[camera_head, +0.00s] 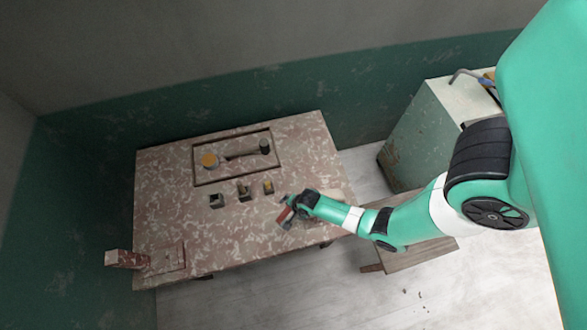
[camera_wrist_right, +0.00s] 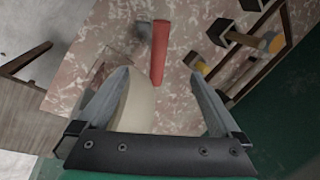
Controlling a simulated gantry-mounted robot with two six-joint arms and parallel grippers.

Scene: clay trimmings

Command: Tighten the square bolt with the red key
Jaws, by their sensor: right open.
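My right gripper (camera_head: 290,206) is over the right front part of the speckled table; in the right wrist view its two fingers (camera_wrist_right: 162,98) are spread apart with a gap. The red key (camera_wrist_right: 160,52) shows there as a red bar beyond the fingertips, apart from them; in the head view it is a small red piece (camera_head: 284,216) beside the gripper. I cannot tell which holds the square bolt. My left gripper is out of view.
A cream rounded thing (camera_wrist_right: 138,105) lies behind my left-hand finger in the wrist view. The table's middle front is clear.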

